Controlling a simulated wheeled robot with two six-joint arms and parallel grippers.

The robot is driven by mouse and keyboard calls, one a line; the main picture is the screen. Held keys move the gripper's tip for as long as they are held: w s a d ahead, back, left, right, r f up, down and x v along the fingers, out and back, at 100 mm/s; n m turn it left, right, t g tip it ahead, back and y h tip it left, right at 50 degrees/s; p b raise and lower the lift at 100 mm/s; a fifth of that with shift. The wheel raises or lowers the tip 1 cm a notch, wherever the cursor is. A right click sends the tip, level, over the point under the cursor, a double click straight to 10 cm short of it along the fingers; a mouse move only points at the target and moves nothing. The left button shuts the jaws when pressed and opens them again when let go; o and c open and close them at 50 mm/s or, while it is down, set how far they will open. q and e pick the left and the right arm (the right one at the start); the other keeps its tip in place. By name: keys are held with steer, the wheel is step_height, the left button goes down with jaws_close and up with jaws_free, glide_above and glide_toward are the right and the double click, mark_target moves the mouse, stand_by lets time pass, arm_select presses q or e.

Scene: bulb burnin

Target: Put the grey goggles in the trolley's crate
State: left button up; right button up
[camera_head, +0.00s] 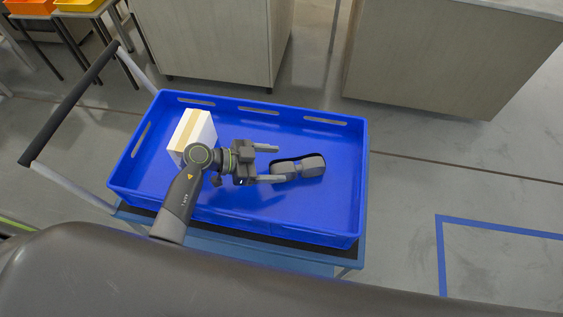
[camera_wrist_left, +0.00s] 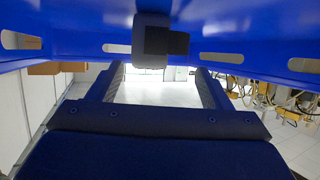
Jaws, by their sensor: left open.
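The grey goggles (camera_head: 312,165) lie inside the blue crate (camera_head: 345,205), right of its middle, with a dark band along their far side. The crate stands on the trolley (camera_head: 290,253). My left gripper (camera_head: 277,164) is open inside the crate outline, at the left end of the goggles, its fingers pointing right. In the left wrist view the open fingers (camera_wrist_left: 160,75) have an empty gap between them. A grey and black piece, seemingly the goggles (camera_wrist_left: 152,38), shows just beyond the tips against the blue crate (camera_wrist_left: 80,22). My right gripper is out of view.
A white box with a tan strip (camera_head: 192,133) stands in the crate's left part, close by my left wrist. The trolley's black handle (camera_head: 70,103) rises at the left. Cabinets (camera_head: 435,60) stand behind. Floor is free at the right.

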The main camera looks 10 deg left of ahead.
arm_select(q)
steer(key=shift+v, duration=2.2)
